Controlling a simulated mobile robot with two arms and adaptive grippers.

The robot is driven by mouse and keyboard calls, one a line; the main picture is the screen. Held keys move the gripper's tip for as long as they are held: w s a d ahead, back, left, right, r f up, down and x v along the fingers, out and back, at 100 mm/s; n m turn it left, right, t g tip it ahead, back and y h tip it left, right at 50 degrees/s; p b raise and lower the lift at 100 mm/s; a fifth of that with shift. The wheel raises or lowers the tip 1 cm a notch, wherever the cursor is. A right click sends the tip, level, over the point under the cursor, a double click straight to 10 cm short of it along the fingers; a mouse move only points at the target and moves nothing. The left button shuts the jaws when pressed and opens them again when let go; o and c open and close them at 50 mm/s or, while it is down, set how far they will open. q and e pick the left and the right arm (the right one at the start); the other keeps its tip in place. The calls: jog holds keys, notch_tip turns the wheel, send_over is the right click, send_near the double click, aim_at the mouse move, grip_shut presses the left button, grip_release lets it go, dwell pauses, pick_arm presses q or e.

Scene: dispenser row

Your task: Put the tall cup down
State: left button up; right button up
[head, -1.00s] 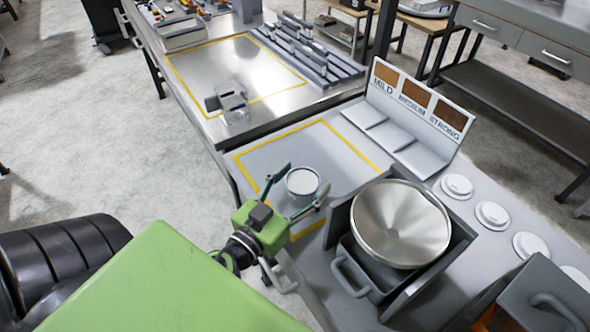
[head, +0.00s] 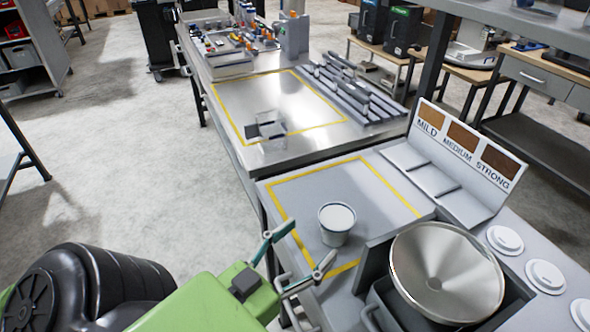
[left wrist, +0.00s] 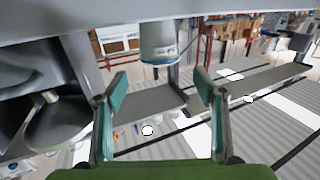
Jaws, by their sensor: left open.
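The tall cup (head: 337,226), pale grey-white, stands upright on the grey table inside the yellow-outlined square (head: 290,218), near its front right part. My left gripper (head: 308,242) is open and empty, just in front of the cup on its lower-left side, apart from it. In the left wrist view the cup (left wrist: 159,42) appears beyond the open fingertips (left wrist: 160,84), centred between them, with the picture turned upside down. My right gripper is not in view.
A steel bowl-shaped pan (head: 447,270) sits in a dark housing right of the cup. The MILD, MEDIUM, STRONG stand (head: 450,165) is behind, with white lids (head: 505,240) at right. A clear holder (head: 270,130) stands on the farther metal table. The square's left part is clear.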

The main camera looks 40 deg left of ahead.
pick_arm(q)
jog(key=shift+s, duration=1.35)
